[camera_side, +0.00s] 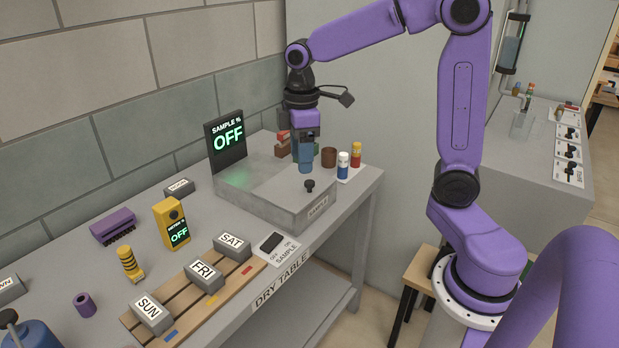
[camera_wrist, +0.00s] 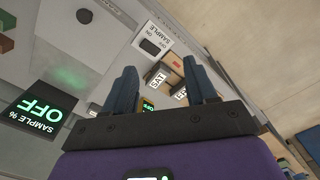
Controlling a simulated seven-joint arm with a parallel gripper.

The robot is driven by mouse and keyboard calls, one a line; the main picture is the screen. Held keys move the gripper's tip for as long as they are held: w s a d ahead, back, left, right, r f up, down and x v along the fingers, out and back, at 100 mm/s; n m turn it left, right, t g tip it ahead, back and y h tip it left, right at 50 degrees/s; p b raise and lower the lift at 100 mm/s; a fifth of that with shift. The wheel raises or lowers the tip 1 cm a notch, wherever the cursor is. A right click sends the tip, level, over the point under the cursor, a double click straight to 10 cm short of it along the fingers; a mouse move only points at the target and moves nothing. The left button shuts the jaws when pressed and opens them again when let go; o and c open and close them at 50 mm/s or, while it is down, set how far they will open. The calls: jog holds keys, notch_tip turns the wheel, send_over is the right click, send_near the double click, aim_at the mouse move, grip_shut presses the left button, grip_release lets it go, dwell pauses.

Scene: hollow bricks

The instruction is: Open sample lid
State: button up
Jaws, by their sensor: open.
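The sample box (camera_side: 262,208) is a grey, low box at the back right of the dry table. Its flat lid (camera_side: 252,178) looks shut, and a black knob (camera_side: 309,185) stands up near its front edge. My gripper (camera_side: 305,168) points down over the right part of the lid, a little behind and above the knob as seen from the side; its exact height is unclear. In the wrist view my open gripper (camera_wrist: 159,70) has its fingers apart with nothing between them. A dark round thing, probably the knob (camera_wrist: 84,16), shows up and left of the fingers.
A SAMPLE % display (camera_side: 228,138) reading OFF stands behind the box. The sample switch (camera_side: 271,243) is in front. SUN, FRI and SAT bricks (camera_side: 204,275) sit on a wooden rack.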

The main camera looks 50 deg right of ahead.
jog(key=m, duration=0.1)
send_over(310, 182)
notch_tip(310, 182, down, 16)
jog(key=shift+w+f, duration=0.1)
jog(key=shift+f, duration=0.15)
dwell(0.4)
